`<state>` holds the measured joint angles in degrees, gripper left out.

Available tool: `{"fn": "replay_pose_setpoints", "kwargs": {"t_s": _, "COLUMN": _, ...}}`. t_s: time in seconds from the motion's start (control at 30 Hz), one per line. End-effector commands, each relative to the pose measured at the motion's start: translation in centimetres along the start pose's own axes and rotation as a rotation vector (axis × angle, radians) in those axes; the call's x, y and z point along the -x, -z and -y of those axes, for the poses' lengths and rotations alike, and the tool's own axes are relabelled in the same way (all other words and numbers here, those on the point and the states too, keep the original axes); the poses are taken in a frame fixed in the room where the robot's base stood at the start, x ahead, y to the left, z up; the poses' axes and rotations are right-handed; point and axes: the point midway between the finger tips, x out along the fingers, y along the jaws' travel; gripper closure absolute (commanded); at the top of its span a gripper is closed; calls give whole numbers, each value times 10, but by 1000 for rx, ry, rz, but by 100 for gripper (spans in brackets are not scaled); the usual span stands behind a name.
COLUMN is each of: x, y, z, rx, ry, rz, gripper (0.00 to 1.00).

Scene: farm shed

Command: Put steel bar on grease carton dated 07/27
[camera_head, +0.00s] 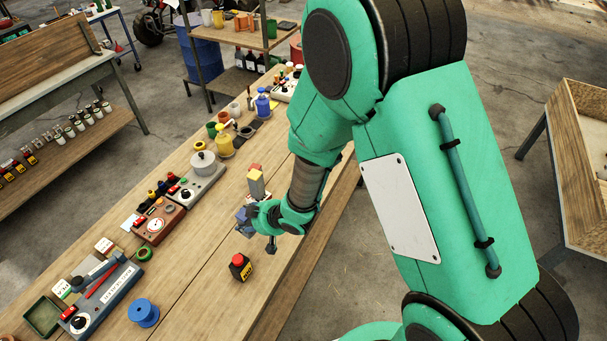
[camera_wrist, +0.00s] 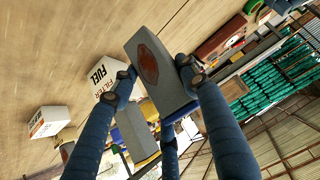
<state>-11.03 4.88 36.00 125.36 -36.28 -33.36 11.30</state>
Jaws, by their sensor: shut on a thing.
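My gripper (camera_head: 252,222) is over the wooden workbench, with its fingers (camera_wrist: 158,78) closed on a grey block-like bar (camera_wrist: 160,75), which has a dark red emblem on its end. In the head view, a grey upright piece (camera_head: 256,187) shows at my gripper, with red and yellow just above it. In the wrist view, a white carton marked FUEL FILTER (camera_wrist: 104,76) stands beyond the fingers, and a white carton with an orange label (camera_wrist: 48,121) is further left. I cannot read a 07/27 date on any carton.
A black, red-capped container (camera_head: 240,267) stands on the bench in front of my gripper. A blue spool (camera_head: 143,312), a device with a red handle (camera_head: 100,295) and several instruments line the left side. Bare wood (camera_head: 195,270) lies between them.

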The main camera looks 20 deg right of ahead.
Motion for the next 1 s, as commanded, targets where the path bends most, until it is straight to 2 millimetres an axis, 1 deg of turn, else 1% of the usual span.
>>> {"fn": "replay_pose_setpoints", "kwargs": {"t_s": 0.03, "x": 6, "y": 1, "z": -14, "rx": -12, "ry": -13, "rz": -1, "gripper": 91}}
{"fn": "replay_pose_setpoints", "kwargs": {"t_s": 0.2, "x": 18, "y": -4, "z": -51, "rx": -39, "ry": -40, "rz": -1, "gripper": 91}}
{"fn": "replay_pose_setpoints", "kwargs": {"t_s": 0.47, "x": 38, "y": -14, "z": -102, "rx": -80, "ry": -80, "rz": -2, "gripper": 91}}
{"fn": "replay_pose_setpoints", "kwargs": {"t_s": 0.8, "x": 75, "y": -38, "z": -173, "rx": -141, "ry": -137, "rz": 1, "gripper": 91}}
{"fn": "replay_pose_setpoints", "kwargs": {"t_s": 1.0, "x": 95, "y": -51, "z": -205, "rx": -169, "ry": -164, "rz": 0, "gripper": 91}}
